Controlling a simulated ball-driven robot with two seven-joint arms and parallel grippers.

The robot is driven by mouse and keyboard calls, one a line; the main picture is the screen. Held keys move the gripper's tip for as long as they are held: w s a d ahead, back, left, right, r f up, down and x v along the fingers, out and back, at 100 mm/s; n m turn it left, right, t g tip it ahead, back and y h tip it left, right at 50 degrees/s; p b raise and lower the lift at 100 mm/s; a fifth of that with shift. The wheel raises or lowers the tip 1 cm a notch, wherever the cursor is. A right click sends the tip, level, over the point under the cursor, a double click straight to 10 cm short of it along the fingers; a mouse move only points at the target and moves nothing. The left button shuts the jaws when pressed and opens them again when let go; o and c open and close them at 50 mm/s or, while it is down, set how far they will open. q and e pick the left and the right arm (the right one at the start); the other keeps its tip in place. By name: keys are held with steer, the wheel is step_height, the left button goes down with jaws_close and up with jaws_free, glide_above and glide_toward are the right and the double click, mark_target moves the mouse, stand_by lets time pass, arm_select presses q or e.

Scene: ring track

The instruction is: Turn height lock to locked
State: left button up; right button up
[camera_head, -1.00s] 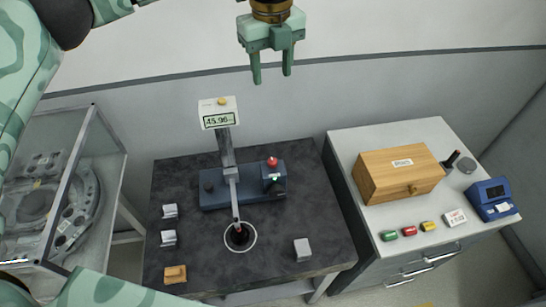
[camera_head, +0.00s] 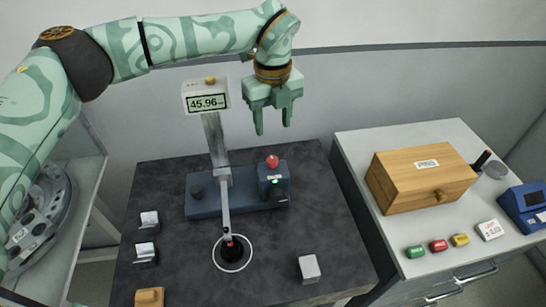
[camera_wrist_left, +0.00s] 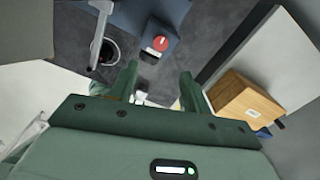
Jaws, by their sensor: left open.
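The gauge stand has a blue base (camera_head: 230,199), a grey tilted column (camera_head: 215,140) and a display head (camera_head: 206,97) reading 45.96. My right gripper is out of view.
A wooden box (camera_head: 420,180) stands on the white-topped cabinet (camera_head: 385,140) at right, near small coloured blocks. A grey block (camera_head: 309,268) lies at the dark table's front right. Small blocks line its left side. The wall is close behind.

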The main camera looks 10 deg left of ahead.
mark_target(273, 160)
arm_select(q)
step_height(273, 160, down, 11)
steer(key=shift+f+b, duration=0.2)
steer(key=shift+b, duration=0.2)
steer(key=c, duration=1)
